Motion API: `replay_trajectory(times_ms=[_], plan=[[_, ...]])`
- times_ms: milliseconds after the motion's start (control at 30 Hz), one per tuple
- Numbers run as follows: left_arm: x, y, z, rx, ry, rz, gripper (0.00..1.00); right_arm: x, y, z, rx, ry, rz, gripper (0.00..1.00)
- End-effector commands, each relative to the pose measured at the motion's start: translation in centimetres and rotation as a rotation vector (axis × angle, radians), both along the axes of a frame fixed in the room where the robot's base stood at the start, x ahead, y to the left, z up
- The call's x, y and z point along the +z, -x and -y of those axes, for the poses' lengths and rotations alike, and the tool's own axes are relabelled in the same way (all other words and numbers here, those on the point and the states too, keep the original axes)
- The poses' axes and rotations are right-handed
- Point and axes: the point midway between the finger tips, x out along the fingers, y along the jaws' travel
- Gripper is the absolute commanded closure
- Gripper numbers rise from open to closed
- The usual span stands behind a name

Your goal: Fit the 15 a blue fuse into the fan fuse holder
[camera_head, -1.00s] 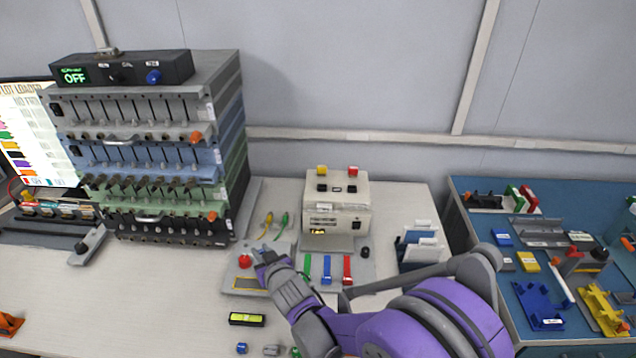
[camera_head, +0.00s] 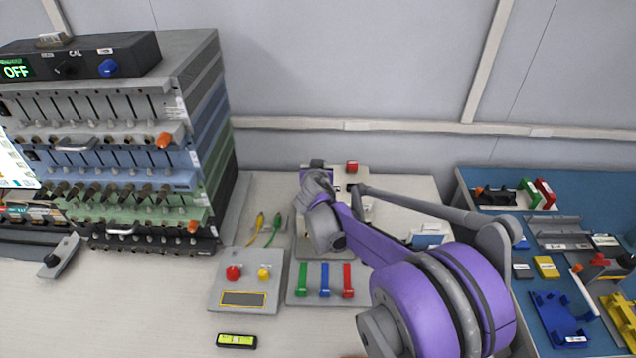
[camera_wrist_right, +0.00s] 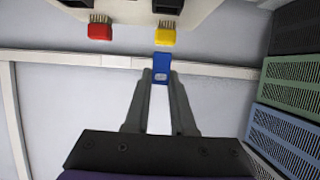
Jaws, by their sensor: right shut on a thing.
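My right gripper (camera_wrist_right: 161,78) is shut on a small blue fuse (camera_wrist_right: 161,62), which sticks out past the fingertips in the right wrist view. The fuse is just short of a yellow block (camera_wrist_right: 165,37) on the edge of the pale instrument box (camera_wrist_right: 125,14). Two dark sockets, one near the yellow block (camera_wrist_right: 168,5) and one near a red block (camera_wrist_right: 76,3), are cut off at the frame's top. In the head view my right arm covers much of the box (camera_head: 347,180). No label naming the fan holder is readable. My left gripper is not in view.
A panel with red and yellow buttons (camera_head: 220,300) and a plate with green, blue and red levers (camera_head: 312,300) lie in front of the box. A tall instrument rack (camera_head: 200,110) stands left. A blue mat (camera_head: 480,235) with parts lies right.

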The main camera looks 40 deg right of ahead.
Motion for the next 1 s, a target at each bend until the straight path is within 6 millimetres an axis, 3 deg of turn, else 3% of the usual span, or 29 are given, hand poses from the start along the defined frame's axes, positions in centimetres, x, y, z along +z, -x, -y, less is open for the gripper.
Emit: replay_trajectory(times_ms=[467,833,867,1000], plan=[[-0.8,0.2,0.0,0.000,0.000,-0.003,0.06,-5.5,0.0,0.0,0.002,0.001,-0.001,1.00],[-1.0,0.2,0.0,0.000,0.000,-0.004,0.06,-6.0,0.0,-0.1,0.001,0.000,0.000,1.00],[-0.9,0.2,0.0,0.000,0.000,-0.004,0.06,-5.9,0.0,-0.1,0.001,0.000,0.000,0.72],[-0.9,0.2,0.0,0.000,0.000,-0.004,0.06,-5.9,0.0,-0.1,0.001,0.000,0.000,0.47]])
